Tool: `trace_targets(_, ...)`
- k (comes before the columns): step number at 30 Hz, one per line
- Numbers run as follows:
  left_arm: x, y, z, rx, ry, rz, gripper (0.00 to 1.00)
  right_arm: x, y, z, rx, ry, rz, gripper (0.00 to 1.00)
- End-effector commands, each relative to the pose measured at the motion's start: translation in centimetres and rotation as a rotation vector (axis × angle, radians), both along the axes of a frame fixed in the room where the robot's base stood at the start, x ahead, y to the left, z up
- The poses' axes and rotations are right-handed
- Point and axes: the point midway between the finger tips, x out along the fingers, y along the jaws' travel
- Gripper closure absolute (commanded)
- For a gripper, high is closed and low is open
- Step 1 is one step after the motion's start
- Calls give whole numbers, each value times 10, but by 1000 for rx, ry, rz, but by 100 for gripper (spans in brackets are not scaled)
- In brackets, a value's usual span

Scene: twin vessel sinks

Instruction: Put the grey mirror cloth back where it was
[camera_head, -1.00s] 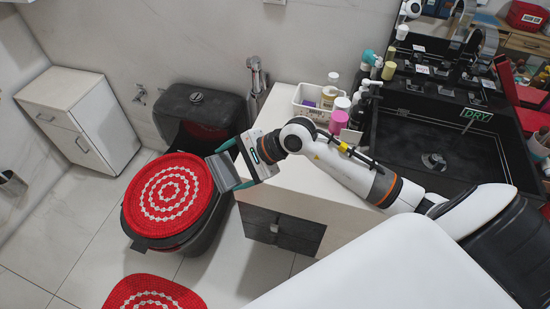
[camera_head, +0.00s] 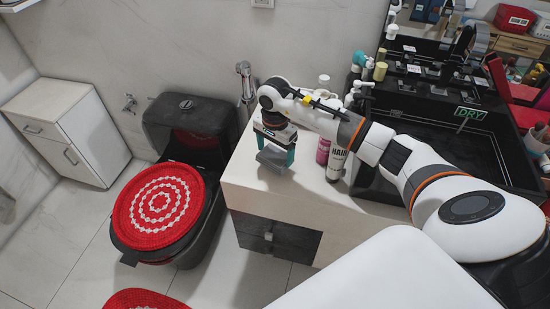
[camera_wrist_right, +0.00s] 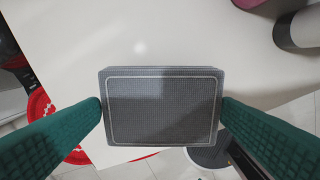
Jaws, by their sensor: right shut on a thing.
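The grey mirror cloth (camera_head: 272,158) is a flat, folded rectangle with a pale stitched border. My right gripper (camera_head: 276,153) is shut on it, with its green fingers pressing two opposite sides. In the right wrist view the cloth (camera_wrist_right: 161,108) lies squarely between the fingertips. The cloth is over the left part of the white countertop (camera_head: 243,182). I cannot tell whether its underside touches the top. My left gripper is not in view.
A pink bottle (camera_head: 322,150) and a white HAIR bottle (camera_head: 337,162) stand right of the gripper, beside the black sink (camera_head: 430,135). The toilet with its red round cover (camera_head: 160,205) is left of the counter. The counter's front left is clear.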

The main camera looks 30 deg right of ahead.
Motion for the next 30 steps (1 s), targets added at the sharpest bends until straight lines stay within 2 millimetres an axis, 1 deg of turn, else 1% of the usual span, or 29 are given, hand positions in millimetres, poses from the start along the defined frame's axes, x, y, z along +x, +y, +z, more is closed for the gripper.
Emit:
trace_targets(2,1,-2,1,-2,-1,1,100,0,0,-6,1,0,-1,34)
trace_targets(9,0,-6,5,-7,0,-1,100,-1,0,-37,1,1,-1,34)
trace_targets(15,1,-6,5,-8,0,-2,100,0,0,-39,-1,-1,0,34)
trace_targets(16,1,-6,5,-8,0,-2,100,0,0,-39,-1,-1,0,10)
trace_targets(18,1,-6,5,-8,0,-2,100,0,0,-39,-1,-1,0,0)
trace_targets(26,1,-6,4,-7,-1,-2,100,0,0,-36,0,-2,0,0)
trace_targets(29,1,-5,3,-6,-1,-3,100,1,0,-28,-1,-4,0,0)
trace_targets(30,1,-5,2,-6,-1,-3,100,1,-1,-22,-3,-5,1,0)
